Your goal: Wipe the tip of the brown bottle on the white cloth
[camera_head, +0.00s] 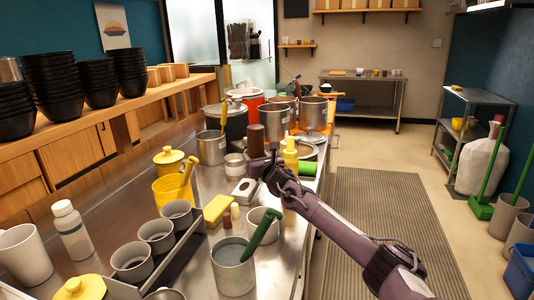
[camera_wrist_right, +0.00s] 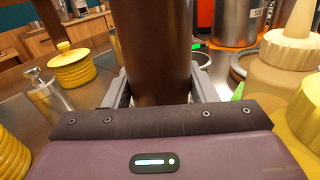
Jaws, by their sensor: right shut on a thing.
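The brown bottle (camera_head: 255,138) stands about upright among the things on the steel counter in the head view. My right gripper (camera_head: 267,170) is shut on it. In the right wrist view the brown bottle (camera_wrist_right: 155,50) is a wide dark cylinder between the two fingers of my right gripper (camera_wrist_right: 158,90). Its tip and lower end are outside that view. A small white piece with a dark patch (camera_head: 236,197), apparently the white cloth, lies on the counter just in front of the bottle. Whether the bottle touches the counter is unclear. My left gripper is not in view.
A yellow bottle (camera_head: 290,158) stands close right of the brown one. A yellow sponge (camera_head: 217,208), a pot with a green handle (camera_head: 233,272) and grey cups (camera_head: 157,236) are nearer. A yellow container (camera_head: 172,190) is left, steel pots (camera_head: 275,121) are behind.

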